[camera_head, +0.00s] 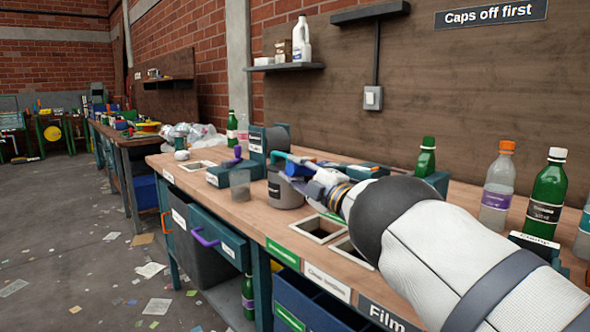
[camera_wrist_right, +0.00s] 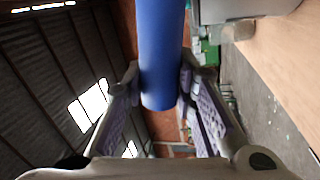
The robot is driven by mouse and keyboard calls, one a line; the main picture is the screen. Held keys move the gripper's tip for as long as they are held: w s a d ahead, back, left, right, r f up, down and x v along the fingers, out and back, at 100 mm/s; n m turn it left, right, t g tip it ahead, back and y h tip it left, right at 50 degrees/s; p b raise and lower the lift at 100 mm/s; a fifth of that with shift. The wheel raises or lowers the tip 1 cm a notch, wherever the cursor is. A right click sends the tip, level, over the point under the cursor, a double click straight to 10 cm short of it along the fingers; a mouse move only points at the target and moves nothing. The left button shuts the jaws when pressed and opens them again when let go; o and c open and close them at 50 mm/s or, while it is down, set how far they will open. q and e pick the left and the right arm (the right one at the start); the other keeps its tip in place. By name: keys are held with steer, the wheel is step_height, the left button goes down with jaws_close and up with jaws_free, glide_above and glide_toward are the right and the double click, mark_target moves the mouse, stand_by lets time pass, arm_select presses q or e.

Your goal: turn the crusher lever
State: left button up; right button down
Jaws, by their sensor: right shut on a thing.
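The crusher lever shows in the right wrist view as a thick blue cylindrical handle (camera_wrist_right: 161,50) that comes in from the top of the picture. My right gripper (camera_wrist_right: 160,88) has a finger on each side of the handle and is shut on it. In the head view my right gripper (camera_head: 297,170) is small and partly covered by my own arm, beside a teal and grey machine (camera_head: 266,142) at the back of the bench. The handle's far end and its joint to the machine are hard to make out. My left gripper is not in view.
The wooden bench (camera_head: 225,205) has square openings (camera_head: 320,228) near its front edge. Bottles, including a green one (camera_head: 548,195), stand at the right. A purple-handled device (camera_head: 236,160) sits left.

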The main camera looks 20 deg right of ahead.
steer(key=shift+f, duration=0.1)
steer(key=c, duration=1.3)
jaws_free()
steer(key=v, duration=1.2)
